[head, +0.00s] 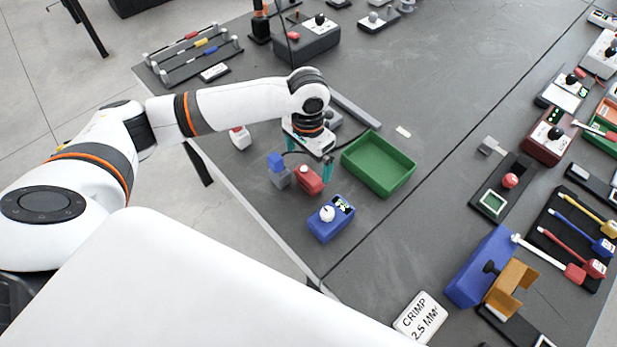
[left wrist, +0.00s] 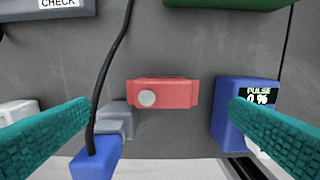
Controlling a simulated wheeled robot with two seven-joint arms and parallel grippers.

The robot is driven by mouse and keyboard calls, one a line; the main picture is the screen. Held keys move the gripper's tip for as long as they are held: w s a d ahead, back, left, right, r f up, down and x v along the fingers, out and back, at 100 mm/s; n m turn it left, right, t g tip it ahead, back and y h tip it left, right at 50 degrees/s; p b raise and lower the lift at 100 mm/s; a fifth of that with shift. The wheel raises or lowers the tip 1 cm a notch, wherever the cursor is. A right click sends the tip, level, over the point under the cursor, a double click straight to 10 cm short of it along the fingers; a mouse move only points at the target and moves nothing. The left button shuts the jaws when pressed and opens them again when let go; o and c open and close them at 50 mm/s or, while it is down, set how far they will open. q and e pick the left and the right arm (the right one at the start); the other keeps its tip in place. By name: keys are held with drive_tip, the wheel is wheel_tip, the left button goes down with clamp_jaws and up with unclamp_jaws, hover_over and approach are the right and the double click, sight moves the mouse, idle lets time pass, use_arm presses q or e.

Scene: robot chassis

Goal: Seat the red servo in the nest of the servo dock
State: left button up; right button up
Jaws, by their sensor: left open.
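The red servo (head: 309,181) lies on the grey table below my left gripper. In the left wrist view the red servo (left wrist: 178,94) is a red block with side tabs and a pale round disc, centred between the teal fingers. My left gripper (head: 307,168) is open, one finger to each side of the servo and not closed on it; the left wrist view shows its spread fingertips (left wrist: 160,108). A small grey stepped block (left wrist: 116,119) stands just left of the servo. I cannot tell for sure which thing is the servo dock. My right gripper is out of view.
A blue box with a white knob and PULSE display (head: 331,218) stands close to the right of the servo. A green tray (head: 380,163) is behind. A black cable runs to a blue block (left wrist: 95,160) beside the left finger. Bare table lies right of the tray.

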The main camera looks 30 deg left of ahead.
sight(309, 175)
use_arm(q)
drive_tip(key=shift+d+f, duration=0.15)
drive_tip(key=shift+f, duration=0.1)
drive_tip(key=shift+s+d+f, duration=0.1)
drive_tip(key=shift+d+f, duration=0.05)
drive_tip(key=shift+f, duration=0.1)
drive_tip(key=f, duration=0.3)
drive_tip(key=shift+a+f+p, duration=0.2)
drive_tip(key=shift+f+p, duration=0.15)
drive_tip(key=shift+f, duration=0.5)
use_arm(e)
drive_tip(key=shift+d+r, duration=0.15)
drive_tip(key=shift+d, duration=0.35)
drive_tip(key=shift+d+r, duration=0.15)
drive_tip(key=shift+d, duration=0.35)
use_arm(q)
drive_tip(key=shift+d, duration=0.1)
drive_tip(key=c, duration=0.9)
drive_tip(key=shift+c, duration=1.4)
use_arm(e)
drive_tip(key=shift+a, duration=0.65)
